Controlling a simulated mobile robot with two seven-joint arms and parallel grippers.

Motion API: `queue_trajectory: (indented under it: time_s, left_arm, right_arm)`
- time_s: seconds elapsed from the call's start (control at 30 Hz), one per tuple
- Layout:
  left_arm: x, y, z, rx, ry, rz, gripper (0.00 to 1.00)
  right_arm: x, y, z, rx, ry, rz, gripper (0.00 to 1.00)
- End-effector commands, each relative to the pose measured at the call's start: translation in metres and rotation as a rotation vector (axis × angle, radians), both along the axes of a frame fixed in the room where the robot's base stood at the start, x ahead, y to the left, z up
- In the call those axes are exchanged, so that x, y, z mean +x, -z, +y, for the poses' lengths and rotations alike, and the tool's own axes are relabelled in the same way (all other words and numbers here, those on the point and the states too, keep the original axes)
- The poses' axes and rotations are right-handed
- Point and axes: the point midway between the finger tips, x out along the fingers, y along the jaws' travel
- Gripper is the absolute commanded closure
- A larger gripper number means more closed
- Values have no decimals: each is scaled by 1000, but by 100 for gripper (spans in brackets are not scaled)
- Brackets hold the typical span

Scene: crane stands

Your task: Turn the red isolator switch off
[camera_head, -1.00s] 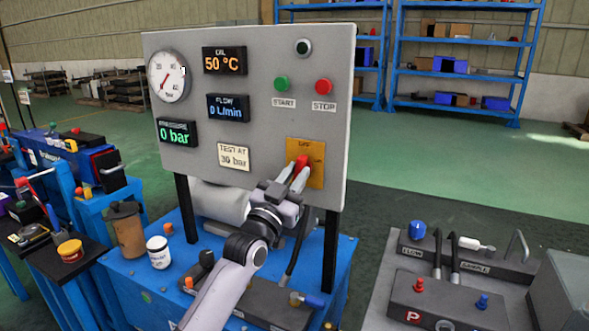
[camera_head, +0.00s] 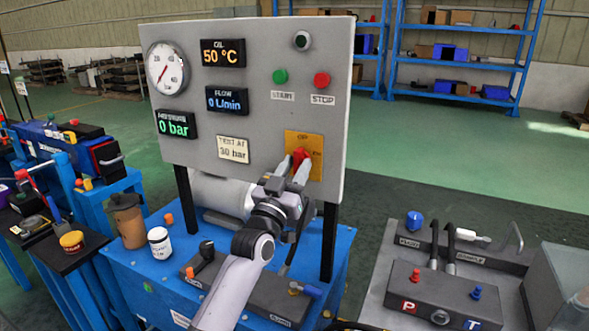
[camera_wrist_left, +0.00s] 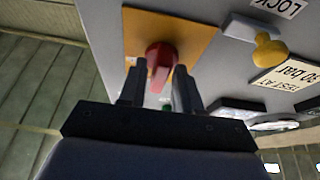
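The red isolator switch (camera_head: 301,156) sits on a yellow plate (camera_head: 317,171) at the lower right of the grey panel (camera_head: 240,165). In the left wrist view the red handle (camera_wrist_left: 160,62) points toward the camera, in front of the yellow plate. My left gripper (camera_head: 297,168) is at the switch, and its fingers stand apart on either side of the handle in the left wrist view (camera_wrist_left: 157,85). A small gap seems to show beside the handle; contact is not clear. The fingers partly hide the switch and plate in the head view. My right gripper is not in view.
A green START button (camera_head: 280,76) and red STOP button (camera_head: 322,80) are above the switch. In the left wrist view a yellow knob (camera_wrist_left: 270,50) is beside the plate. A brown cup (camera_head: 130,222) and white jar (camera_head: 160,247) stand on the blue bench (camera_head: 125,270).

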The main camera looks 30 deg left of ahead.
Motion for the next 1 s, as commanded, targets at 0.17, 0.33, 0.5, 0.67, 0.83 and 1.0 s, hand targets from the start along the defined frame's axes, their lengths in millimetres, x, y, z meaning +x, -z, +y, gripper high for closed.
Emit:
queue_trajectory:
  time_s: [0.17, 0.33, 0.5, 0.67, 0.83, 1.0]
  left_arm:
    - [0, 0, 0, 0, 0, 0, 57]
    - [-1, 0, 0, 1, 0, 0, 57]
    - [-13, 7, -1, 1, 0, 1, 57]
    - [-34, 16, -2, 1, 0, 2, 57]
    - [-54, 24, -4, -1, 0, 1, 57]
    - [-64, 27, -4, 0, 0, 0, 57]
  right_arm:
    - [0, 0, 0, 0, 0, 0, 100]
    - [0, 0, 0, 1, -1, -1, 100]
    - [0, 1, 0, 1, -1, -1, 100]
    - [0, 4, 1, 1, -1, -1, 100]
    - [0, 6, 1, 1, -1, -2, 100]
    - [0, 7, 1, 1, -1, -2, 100]
